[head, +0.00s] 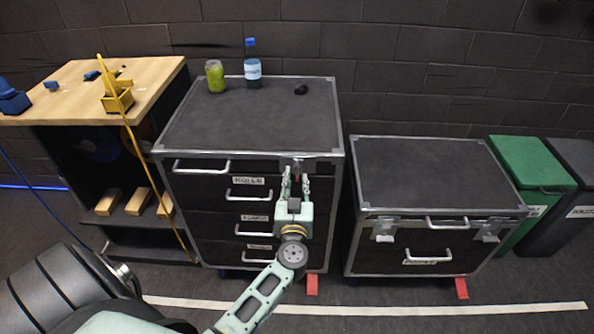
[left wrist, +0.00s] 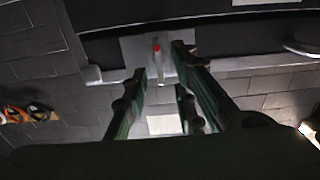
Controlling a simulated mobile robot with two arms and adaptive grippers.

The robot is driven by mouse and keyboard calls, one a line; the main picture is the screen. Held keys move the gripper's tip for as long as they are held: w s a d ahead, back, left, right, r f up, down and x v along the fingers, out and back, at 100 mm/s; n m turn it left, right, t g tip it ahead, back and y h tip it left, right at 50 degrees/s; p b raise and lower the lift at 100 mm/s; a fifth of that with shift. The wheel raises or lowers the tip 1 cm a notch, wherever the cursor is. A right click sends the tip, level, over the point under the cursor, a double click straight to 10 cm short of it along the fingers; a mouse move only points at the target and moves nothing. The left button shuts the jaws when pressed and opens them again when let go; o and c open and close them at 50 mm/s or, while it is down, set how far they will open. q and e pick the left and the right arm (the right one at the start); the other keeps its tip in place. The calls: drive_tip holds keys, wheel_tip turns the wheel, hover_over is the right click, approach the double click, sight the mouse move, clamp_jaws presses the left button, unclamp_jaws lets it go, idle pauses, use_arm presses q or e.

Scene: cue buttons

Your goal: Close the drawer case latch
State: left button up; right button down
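The drawer case (head: 250,118) is the taller black case with metal edges, with several drawers on its front. Its latch (head: 298,163) is at the upper right of the front, partly hidden by my left gripper. My left gripper (head: 296,172) is in front of the latch with its fingers apart. In the left wrist view, the open fingers (left wrist: 159,62) are on either side of the latch plate (left wrist: 150,58), which has a small red part. I cannot tell whether the fingers touch the latch. My right gripper is not in view.
A green can (head: 215,77), a blue-capped bottle (head: 252,66) and a small dark object (head: 300,89) stand on the case. A lower case (head: 430,172) is to the right, with green (head: 530,180) and dark bins beyond. A wooden workbench (head: 70,85) is at left.

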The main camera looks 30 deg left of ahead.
sight(297, 173)
use_arm(q)
drive_tip(key=x, duration=0.5)
drive_tip(key=shift+d, duration=0.1)
drive_tip(key=shift+f, duration=0.1)
clamp_jaws()
